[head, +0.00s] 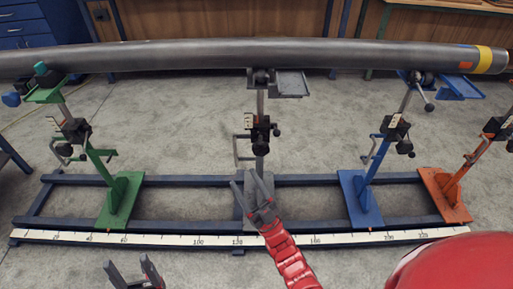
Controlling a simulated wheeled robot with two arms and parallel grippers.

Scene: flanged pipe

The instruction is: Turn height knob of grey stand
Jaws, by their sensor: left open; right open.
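The grey stand (260,105) stands upright in the middle of the head view, under the long pipe (190,54). The stand's base is partly hidden by my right gripper (245,180). That gripper is open and empty, its fingers pointing up below the knob, apart from it in the picture; the depth gap is unclear. My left gripper (127,262) is open and empty at the bottom left.
A green stand (119,200) is at left, with a blue stand (361,200) and an orange stand (446,195) at right. A dark blue floor frame (170,199) and a white ruler strip (180,240) run across in front. Bare floor lies between the stands.

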